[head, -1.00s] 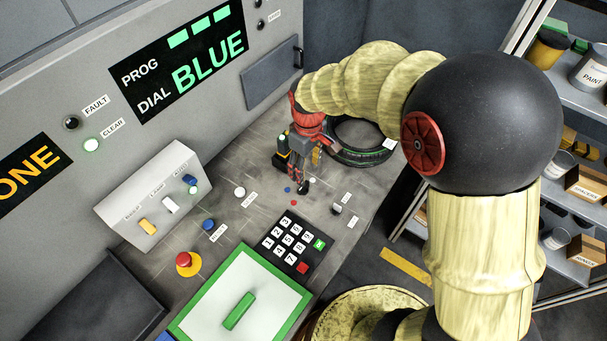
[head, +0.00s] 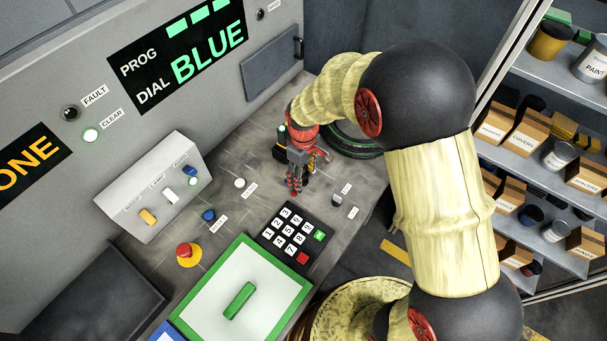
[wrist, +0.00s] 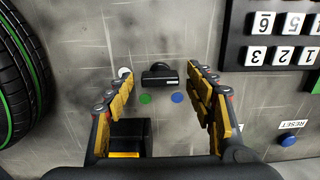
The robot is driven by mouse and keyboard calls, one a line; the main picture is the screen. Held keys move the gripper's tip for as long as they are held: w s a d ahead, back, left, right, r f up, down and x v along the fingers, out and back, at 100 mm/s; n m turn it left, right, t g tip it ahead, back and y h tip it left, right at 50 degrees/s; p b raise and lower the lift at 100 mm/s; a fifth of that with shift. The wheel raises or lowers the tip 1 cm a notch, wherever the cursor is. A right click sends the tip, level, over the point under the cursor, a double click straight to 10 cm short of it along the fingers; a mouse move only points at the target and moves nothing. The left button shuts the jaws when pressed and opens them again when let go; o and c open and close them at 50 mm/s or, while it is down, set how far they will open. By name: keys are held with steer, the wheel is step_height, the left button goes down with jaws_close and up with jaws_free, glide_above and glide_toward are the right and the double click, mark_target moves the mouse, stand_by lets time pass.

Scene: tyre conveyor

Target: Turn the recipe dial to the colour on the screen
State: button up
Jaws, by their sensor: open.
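The recipe dial is a black knob (wrist: 160,76) in the wrist view, on the grey worktop. A green dot (wrist: 145,99) and a blue dot (wrist: 177,97) lie just below it. My gripper (wrist: 157,80) is open, one finger on each side of the dial, with gaps visible between fingers and knob. In the head view my gripper (head: 296,190) points down over the worktop and hides the dial. I cannot tell which dot the dial points at.
A keypad (head: 293,236) is close to my gripper, and a tyre (head: 352,140) lies behind it. A blue RESET button (wrist: 287,140) is at the right in the wrist view. A red stop button (head: 187,252) and a green-framed panel (head: 205,310) are nearer.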

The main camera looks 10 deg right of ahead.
steer(key=shift+c, duration=0.6)
steer(key=c, duration=1)
steer(key=shift+m, duration=0.4)
steer(key=shift+c, duration=0.2)
steer(key=m+p, duration=0.1)
steer(key=m, duration=0.4)
steer(key=shift+m+p, duration=0.3)
steer(key=shift+p, duration=0.1)
steer(key=m+p, duration=0.1)
steer(key=m, duration=0.4)
steer(key=shift+m, duration=0.3)
steer(key=o, duration=1)
steer(key=shift+o, duration=0.8)
